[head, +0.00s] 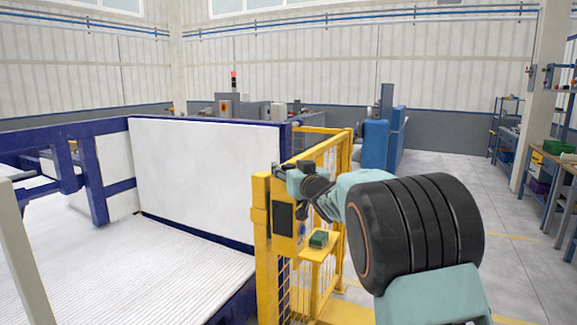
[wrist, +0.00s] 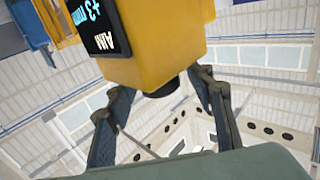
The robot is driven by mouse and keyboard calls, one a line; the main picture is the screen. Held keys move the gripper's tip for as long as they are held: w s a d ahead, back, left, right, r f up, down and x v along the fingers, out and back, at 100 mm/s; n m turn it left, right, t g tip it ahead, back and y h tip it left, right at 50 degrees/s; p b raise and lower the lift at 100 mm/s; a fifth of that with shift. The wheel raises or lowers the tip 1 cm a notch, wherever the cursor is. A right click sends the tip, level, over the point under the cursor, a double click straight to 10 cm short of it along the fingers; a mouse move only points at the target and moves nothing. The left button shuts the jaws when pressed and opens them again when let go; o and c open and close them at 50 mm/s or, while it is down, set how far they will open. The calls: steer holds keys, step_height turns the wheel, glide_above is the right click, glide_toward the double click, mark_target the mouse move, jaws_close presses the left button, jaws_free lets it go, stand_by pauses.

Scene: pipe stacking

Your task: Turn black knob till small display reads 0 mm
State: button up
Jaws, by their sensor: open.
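The small display (wrist: 92,24) sits on the yellow control box (wrist: 165,40) in the wrist view and reads "+3 mm" with "AIM" below it, tilted in the picture. A dark round piece, which looks like the black knob (wrist: 164,88), sticks out from the box's edge, partly hidden. My gripper (wrist: 166,84) is open, with one finger on each side of the knob. I cannot tell whether either finger touches it. In the head view my gripper (head: 284,171) is at the top of the yellow post (head: 263,235), above a dark panel (head: 284,218); the knob cannot be made out there.
A green item (head: 319,238) lies on a small yellow shelf below the box. Yellow mesh fencing (head: 325,165) stands behind the post. A large white panel (head: 205,175) and a ribbed white bed (head: 130,270) lie to the left. Open floor (head: 440,170) is at the right.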

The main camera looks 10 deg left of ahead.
steer(key=shift+w, duration=0.15)
steer(key=c, duration=1.2)
steer(key=shift+r, duration=0.1)
